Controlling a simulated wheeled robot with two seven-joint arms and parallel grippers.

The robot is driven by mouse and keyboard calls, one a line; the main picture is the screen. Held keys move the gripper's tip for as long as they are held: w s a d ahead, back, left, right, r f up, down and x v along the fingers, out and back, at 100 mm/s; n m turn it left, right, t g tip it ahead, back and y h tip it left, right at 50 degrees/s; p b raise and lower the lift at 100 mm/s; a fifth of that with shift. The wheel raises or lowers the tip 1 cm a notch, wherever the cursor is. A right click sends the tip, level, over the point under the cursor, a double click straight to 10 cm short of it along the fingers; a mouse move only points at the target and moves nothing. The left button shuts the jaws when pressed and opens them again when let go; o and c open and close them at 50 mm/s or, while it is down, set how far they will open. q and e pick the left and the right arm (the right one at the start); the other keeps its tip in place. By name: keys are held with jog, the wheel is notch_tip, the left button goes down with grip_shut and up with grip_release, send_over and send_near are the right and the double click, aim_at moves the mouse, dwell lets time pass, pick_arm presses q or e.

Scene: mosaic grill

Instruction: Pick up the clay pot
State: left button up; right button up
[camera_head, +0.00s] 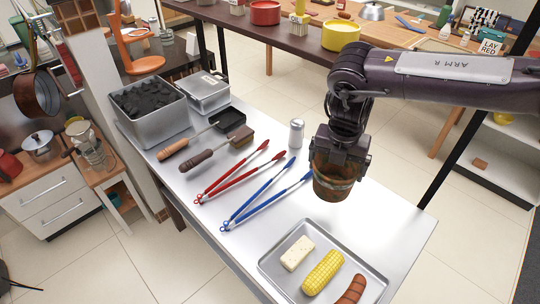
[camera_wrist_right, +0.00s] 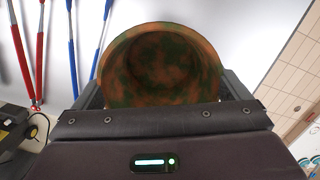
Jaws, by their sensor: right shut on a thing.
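The clay pot (camera_head: 331,184) is brown with a greyish band and hangs below my right gripper (camera_head: 341,152) in the head view. The right gripper is shut on it. In the right wrist view the pot (camera_wrist_right: 160,65) shows its round mouth and mottled green and orange inside, between the two fingers (camera_wrist_right: 160,100). The pot is over the right part of the metal table; whether its base touches the tabletop I cannot tell. My left gripper is not in view.
Blue tongs (camera_head: 262,199) and red tongs (camera_head: 235,172) lie left of the pot, with a shaker (camera_head: 296,134) behind. A tray (camera_head: 282,278) with corn, sausage and a pale block is in front. A coal bin (camera_head: 147,121) stands at the far left. Tabletop right of the pot is clear.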

aim_at(332, 194)
jog(key=shift+s+f, duration=0.15)
jog(key=shift+s, duration=0.65)
jog(key=f+p, duration=0.1)
jog(key=f, duration=0.2)
jog(key=shift+s, duration=0.2)
jog(key=f, duration=0.5)
jog(key=shift+w+f+p, duration=0.2)
jog(key=shift+w+p, duration=0.05)
jog(key=shift+p, duration=0.15)
jog(key=shift+f, duration=0.5)
jog(key=o, duration=0.7)
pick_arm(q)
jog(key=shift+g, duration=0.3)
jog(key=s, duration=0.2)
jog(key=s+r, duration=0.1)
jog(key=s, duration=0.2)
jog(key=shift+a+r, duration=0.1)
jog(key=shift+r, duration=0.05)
pick_arm(e)
jog(key=shift+w, duration=0.1)
jog(key=shift+r, duration=0.1)
